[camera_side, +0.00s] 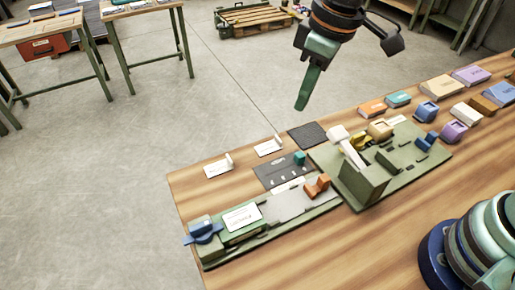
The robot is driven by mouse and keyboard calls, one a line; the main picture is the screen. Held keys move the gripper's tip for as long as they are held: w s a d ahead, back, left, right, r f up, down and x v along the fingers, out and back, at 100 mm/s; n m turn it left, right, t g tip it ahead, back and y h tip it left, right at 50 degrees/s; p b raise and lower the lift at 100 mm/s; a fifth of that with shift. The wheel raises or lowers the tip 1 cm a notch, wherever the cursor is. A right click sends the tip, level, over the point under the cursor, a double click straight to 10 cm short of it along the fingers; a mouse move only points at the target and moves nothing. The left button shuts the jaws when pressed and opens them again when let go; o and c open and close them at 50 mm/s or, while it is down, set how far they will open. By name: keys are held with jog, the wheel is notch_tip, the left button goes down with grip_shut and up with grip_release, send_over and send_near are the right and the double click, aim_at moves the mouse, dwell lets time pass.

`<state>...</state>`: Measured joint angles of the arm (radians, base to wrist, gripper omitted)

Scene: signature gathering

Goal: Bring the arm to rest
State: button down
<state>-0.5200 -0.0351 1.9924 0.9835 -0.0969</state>
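My gripper (345,75) hangs in the air above the far edge of the wooden table (420,232). One green finger points down and a dark finger sticks out to the right, with a wide gap between them. Nothing is held between the fingers. The gripper is well apart from the things on the table. My base shows at the lower right.
Below stand a green fixture (362,180), a white card on a green block (242,217), a blue part (203,230) and a dark mat (308,135). Several coloured blocks and books (472,75) line the right. Workbenches (40,28) and a pallet (255,16) stand behind.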

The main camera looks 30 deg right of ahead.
jog(key=s+d+r+m+t, duration=0.1)
jog(key=d+m, duration=0.1)
jog(key=d, duration=0.4)
jog(key=s+d+r+m+t, duration=0.1)
jog(key=s+d+m, duration=0.1)
jog(key=d, duration=0.5)
jog(key=s+d+m+t+h, duration=0.1)
jog(key=s+d+m, duration=0.1)
jog(key=d, duration=0.4)
jog(key=shift+d+r+m+t, duration=0.15)
jog(key=shift+r+m+t, duration=0.15)
jog(key=shift+r+m, duration=0.15)
